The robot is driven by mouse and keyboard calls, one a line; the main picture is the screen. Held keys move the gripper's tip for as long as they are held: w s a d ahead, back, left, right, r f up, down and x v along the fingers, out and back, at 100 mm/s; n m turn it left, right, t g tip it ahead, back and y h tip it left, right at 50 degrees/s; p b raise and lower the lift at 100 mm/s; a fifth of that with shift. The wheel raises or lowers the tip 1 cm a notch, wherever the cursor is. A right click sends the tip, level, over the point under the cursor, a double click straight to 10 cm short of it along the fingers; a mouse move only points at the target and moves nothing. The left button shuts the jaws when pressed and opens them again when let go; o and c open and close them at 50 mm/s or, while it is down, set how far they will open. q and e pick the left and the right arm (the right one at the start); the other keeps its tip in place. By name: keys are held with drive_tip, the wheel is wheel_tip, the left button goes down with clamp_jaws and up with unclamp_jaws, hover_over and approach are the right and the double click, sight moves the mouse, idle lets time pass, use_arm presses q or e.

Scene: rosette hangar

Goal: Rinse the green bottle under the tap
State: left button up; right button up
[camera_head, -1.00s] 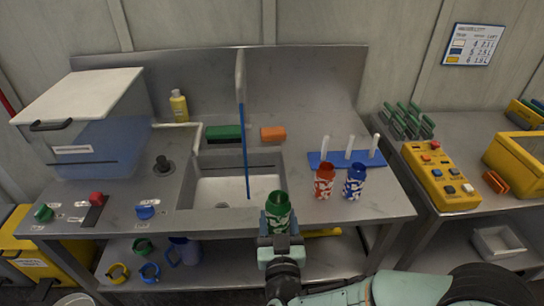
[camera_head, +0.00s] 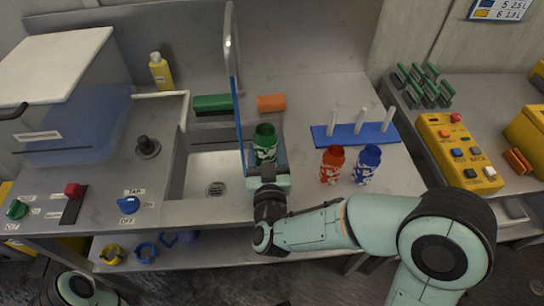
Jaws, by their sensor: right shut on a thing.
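The green bottle (camera_head: 265,140) is upright and open at the top, with a white pattern on its side. My right gripper (camera_head: 266,165) is shut on it from the front, hiding its lower part. The bottle is at the right side of the sink (camera_head: 208,170), near its right rim. The tap (camera_head: 230,45) is a grey curved spout, and a blue stream (camera_head: 238,110) falls from it just left of the bottle. The blue tap knob (camera_head: 128,204) sits on the counter front, left of the sink. My left gripper is not in view.
A red bottle (camera_head: 332,166) and a blue bottle (camera_head: 367,166) stand right of the sink, before a blue rack (camera_head: 350,135) with white pegs. A green sponge (camera_head: 212,104) and an orange block (camera_head: 271,103) lie behind the sink. A yellow bottle (camera_head: 161,73) stands at the back left.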

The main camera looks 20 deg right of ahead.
drive_tip(key=w+a+p, duration=0.2)
drive_tip(key=w+a, duration=0.1)
drive_tip(key=w, duration=0.9)
drive_tip(key=shift+w, duration=0.35)
drive_tip(key=shift+a, duration=0.1)
drive_tip(key=shift+o, duration=1)
drive_tip(key=shift+c, duration=0.7)
drive_tip(key=b+v, duration=0.1)
drive_tip(key=v, duration=0.8)
drive_tip(key=shift+s+d+b, duration=0.15)
drive_tip(key=shift+d+b, duration=0.15)
drive_tip(key=shift+b, duration=0.05)
drive_tip(key=shift+r, duration=0.15)
idle(0.6)
